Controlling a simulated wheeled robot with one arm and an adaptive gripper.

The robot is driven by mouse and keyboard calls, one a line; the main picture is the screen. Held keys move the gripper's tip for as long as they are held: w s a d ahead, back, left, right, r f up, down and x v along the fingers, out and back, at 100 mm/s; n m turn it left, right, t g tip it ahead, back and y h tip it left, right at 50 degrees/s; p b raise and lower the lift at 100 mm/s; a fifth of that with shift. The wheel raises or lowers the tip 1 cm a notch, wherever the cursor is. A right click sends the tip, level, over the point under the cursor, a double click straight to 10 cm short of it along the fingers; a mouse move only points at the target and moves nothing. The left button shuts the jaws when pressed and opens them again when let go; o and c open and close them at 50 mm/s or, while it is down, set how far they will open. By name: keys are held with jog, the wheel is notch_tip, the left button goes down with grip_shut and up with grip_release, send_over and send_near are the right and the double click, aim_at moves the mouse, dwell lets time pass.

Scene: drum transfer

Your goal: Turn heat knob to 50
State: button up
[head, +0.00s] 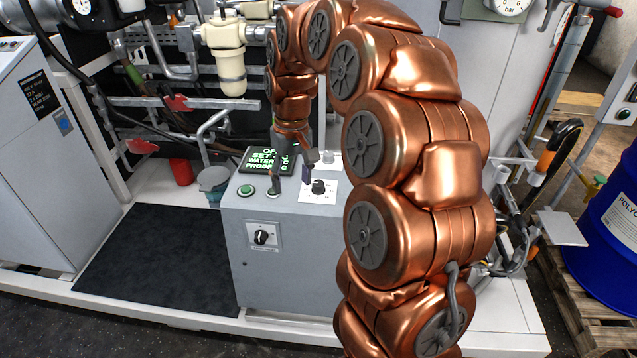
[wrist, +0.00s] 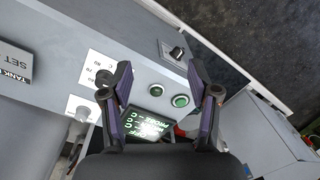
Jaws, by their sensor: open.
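A black knob on a white scale plate (head: 318,187) sits on top of the grey console (head: 290,262), right of the display. In the wrist view this knob (wrist: 103,77) is beside the left finger, partly hidden. A second black knob (head: 264,237) is on the console's front face; it also shows in the wrist view (wrist: 178,52). I cannot read which one is marked heat, nor its setting. My gripper (head: 292,176) is open and empty above the console top, beside the scale-plate knob. The wrist view shows its spread fingers (wrist: 159,72).
A lit display (head: 266,160) and green buttons (head: 245,190) are left of the gripper on the console top. A grey cup (head: 213,182) and red can (head: 182,172) stand left of it. A black mat (head: 150,255) lies at left. A blue drum (head: 612,235) stands at right.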

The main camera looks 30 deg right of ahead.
jog(key=m, duration=0.2)
send_over(319, 184)
jog(key=f, duration=0.4)
jog(key=shift+s+a+f+b, duration=0.1)
jog(key=shift+a+f+b, duration=0.15)
jog(key=shift+a+b, duration=0.05)
jog(key=shift+d+f, duration=0.25)
jog(key=shift+d, duration=0.25)
jog(key=shift+t, duration=0.3)
jog(key=shift+a+f+p, duration=0.15)
jog(key=shift+f+p, duration=0.75)
jog(key=shift+f, duration=2.95)
jog(key=c, duration=1.2)
